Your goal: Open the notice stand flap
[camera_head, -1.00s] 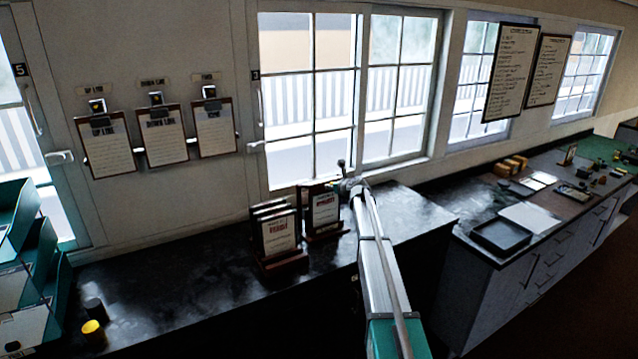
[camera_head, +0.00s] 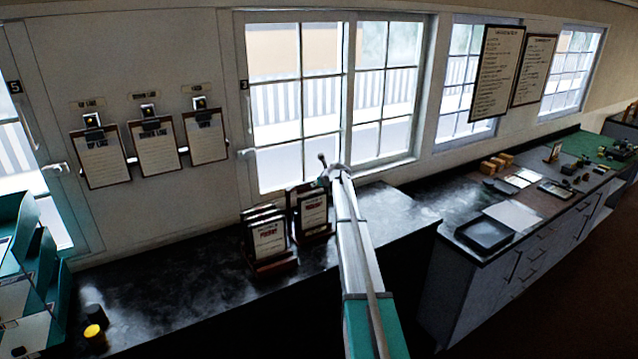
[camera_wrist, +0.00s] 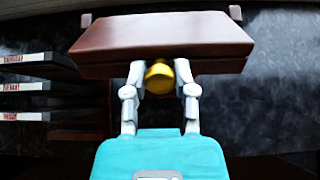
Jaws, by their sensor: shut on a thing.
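In the wrist view, a reddish-brown wooden flap (camera_wrist: 160,40) with a yellow knob (camera_wrist: 159,78) lies just ahead of my gripper (camera_wrist: 160,82). The two pale fingers are shut on the knob, one on each side, with their tips near the flap's lower edge. In the head view, my gripper (camera_head: 333,173) is at the far end of my arm, above the counter and beside the rear notice stand (camera_head: 313,212). The knob and flap cannot be made out clearly there.
The front notice stand (camera_head: 269,245) is close on the left. A dark counter (camera_head: 190,285) runs along the wall, with a yellow-topped cylinder (camera_head: 95,338) at its left end. A black tray (camera_head: 484,235) is on the right counter. The window (camera_head: 295,110) is behind.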

